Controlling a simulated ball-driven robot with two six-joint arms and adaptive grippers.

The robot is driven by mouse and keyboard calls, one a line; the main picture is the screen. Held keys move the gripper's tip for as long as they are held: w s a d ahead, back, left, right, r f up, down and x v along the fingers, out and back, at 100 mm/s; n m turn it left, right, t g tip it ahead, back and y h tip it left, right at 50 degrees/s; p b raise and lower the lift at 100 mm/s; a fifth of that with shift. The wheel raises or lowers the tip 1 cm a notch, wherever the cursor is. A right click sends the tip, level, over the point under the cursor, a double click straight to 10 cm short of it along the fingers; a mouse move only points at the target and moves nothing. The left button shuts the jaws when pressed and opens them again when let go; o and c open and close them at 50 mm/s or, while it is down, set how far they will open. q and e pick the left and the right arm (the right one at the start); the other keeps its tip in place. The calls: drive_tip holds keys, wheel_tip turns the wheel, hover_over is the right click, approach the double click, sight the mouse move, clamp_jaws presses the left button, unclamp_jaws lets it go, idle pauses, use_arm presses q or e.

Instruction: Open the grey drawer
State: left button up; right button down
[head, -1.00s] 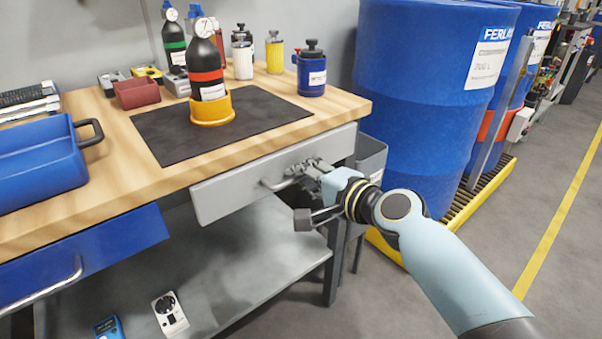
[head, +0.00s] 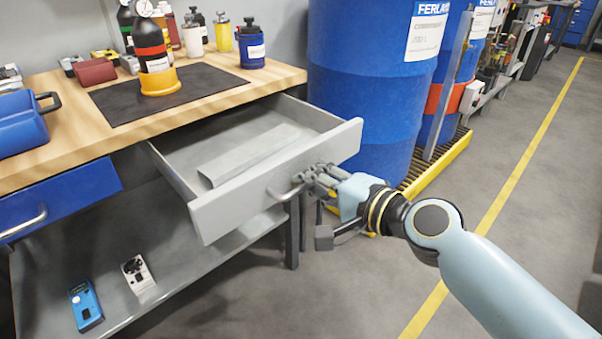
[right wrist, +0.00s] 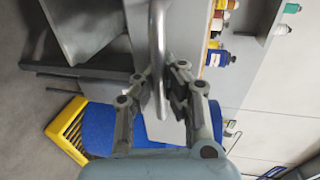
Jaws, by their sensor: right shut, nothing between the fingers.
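The grey drawer (head: 290,175) under the workbench is pulled well out, and its inside shows. Its bar handle (head: 284,194) is on the front panel; in the wrist view the handle (right wrist: 157,50) runs down to the fingertips. My right gripper (head: 316,178) is at the right part of the handle, close to the drawer front. Its fingers are shut with nothing gripped between them, and in the right wrist view the gripper (right wrist: 162,88) overlaps the handle bar. I cannot tell whether the fingers touch the bar. My left gripper is not in view.
A blue drawer (head: 60,200) is on the left. Bottles and a blue bin (head: 20,125) stand on the wooden benchtop (head: 215,108). A blue drum (head: 365,80) stands close behind the drawer's right side. The floor (head: 460,190) at right is clear.

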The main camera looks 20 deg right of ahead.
drive_tip(key=shift+v, duration=0.75)
drive_tip(key=shift+f, duration=0.2)
drive_tip(key=c, duration=1.6)
unclamp_jaws()
drive_tip(key=shift+c, duration=0.2)
drive_tip(key=v, duration=1.2)
